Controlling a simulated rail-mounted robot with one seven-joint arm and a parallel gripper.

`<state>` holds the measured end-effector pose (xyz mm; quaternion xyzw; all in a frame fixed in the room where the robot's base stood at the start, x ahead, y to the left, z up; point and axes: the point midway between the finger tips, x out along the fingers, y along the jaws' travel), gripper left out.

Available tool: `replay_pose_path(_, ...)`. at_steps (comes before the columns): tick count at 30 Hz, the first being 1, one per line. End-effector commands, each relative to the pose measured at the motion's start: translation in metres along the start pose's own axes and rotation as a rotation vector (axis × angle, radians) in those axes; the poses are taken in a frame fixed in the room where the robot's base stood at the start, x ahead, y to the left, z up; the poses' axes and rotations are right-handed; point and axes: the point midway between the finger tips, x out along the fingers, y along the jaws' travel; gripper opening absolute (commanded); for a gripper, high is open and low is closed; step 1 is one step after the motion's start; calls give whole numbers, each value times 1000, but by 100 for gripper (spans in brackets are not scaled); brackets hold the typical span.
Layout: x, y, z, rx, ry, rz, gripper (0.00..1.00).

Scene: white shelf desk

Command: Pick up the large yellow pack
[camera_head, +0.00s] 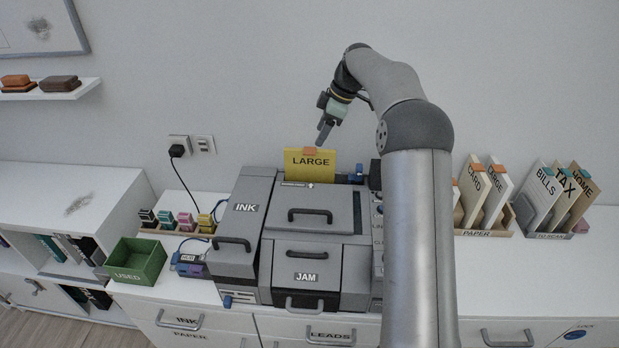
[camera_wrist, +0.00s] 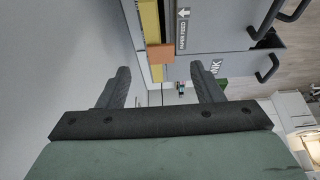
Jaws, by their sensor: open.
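The large yellow pack (camera_head: 310,170), labelled "LARGE", stands upright at the back of the grey printer (camera_head: 340,240), with an orange tab (camera_head: 309,150) on its top edge. My gripper (camera_head: 325,132) is above the pack's upper right, apart from it in the head view. In the wrist view the yellow pack (camera_wrist: 149,20) and its orange tab (camera_wrist: 160,56) lie beyond my gripper (camera_wrist: 160,76). The two fingers are spread with nothing between them, and the tab shows near the gap. The pack's lower part is hidden by the printer.
A green "USED" bin (camera_head: 138,261) and several ink cartridges (camera_head: 185,220) stand left of the printer. A paper rack (camera_head: 485,232) and an envelope rack (camera_head: 548,235) stand to the right. The wall is close behind the pack.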

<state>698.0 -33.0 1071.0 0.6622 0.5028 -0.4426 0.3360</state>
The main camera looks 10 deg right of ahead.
Motion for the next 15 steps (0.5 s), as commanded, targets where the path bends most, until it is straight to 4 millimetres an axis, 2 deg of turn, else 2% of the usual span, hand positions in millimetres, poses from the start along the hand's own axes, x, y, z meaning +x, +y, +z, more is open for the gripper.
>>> replay_pose_path(3,19,-1,-1,0,0,-3,60)
replay_pose_path(11,37,-1,-2,1,0,-2,60)
replay_pose_path(15,58,-2,-4,0,-1,-4,60)
